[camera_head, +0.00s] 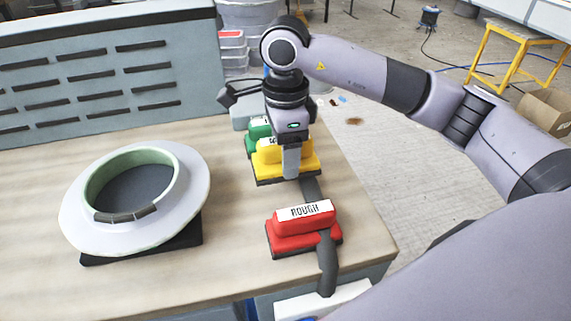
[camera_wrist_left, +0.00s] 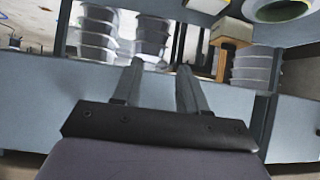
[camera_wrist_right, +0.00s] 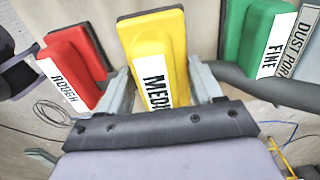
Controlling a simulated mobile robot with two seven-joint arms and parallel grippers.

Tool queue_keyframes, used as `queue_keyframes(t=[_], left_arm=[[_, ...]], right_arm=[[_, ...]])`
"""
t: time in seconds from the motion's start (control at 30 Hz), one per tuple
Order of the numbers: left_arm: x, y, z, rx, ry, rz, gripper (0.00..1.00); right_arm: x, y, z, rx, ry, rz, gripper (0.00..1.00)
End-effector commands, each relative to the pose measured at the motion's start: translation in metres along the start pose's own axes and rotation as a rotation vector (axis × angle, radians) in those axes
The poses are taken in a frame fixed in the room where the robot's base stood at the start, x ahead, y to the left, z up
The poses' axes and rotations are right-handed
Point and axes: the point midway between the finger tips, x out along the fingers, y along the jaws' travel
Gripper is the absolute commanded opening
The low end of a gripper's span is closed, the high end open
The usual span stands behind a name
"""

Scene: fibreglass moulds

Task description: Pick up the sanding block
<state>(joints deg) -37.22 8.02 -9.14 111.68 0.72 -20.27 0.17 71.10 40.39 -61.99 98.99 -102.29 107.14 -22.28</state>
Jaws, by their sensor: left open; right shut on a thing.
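A yellow sanding block (camera_head: 270,160) with a white label stands on the table, between a red block (camera_head: 290,238) labelled ROUGH and a green block (camera_head: 257,131). My right gripper (camera_head: 291,165) points down over the yellow block and is shut on it. In the right wrist view the yellow block (camera_wrist_right: 158,62) lies between the two fingers (camera_wrist_right: 165,80), its label partly hidden by the gripper. The red block (camera_wrist_right: 70,70) is left of it and the green block (camera_wrist_right: 258,40), labelled FINE, is right. My left gripper (camera_wrist_left: 157,65) is open and empty, seen only in its wrist view.
A round white mould (camera_head: 75,212) with a pale green inner wall sits on a dark base at the table's left. A dark hose runs beside the red block. A slotted grey panel (camera_head: 100,70) and clear bins stand behind. Table between mould and blocks is clear.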

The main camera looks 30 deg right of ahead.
Motion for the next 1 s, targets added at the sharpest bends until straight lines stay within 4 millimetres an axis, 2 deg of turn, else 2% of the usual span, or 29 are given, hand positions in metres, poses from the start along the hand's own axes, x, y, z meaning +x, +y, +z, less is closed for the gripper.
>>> queue_keyframes(t=[0.03, 0.23, 0.4, 0.7, 1.0], left_arm=[[0.001, 0.000, 0.001, 0.000, 0.000, 0.000, 0.43], [0.002, 0.000, 0.002, 0.000, 0.001, 0.000, 0.43], [-0.004, 0.000, -0.005, 0.000, 0.000, 0.000, 0.43], [-0.007, 0.000, -0.011, 0.000, 0.001, -0.001, 0.43], [-0.008, 0.000, -0.012, 0.000, 0.002, -0.001, 0.43]], right_arm=[[-0.016, -0.001, 0.001, -0.001, -0.005, -0.008, 0.30], [-0.079, -0.001, 0.001, -0.001, -0.005, -0.008, 0.30], [-0.115, -0.001, 0.000, 0.001, -0.001, -0.005, 0.30], [-0.150, 0.000, 0.000, 0.001, -0.001, -0.002, 0.30], [-0.157, 0.000, 0.000, 0.001, -0.001, -0.001, 0.30]])
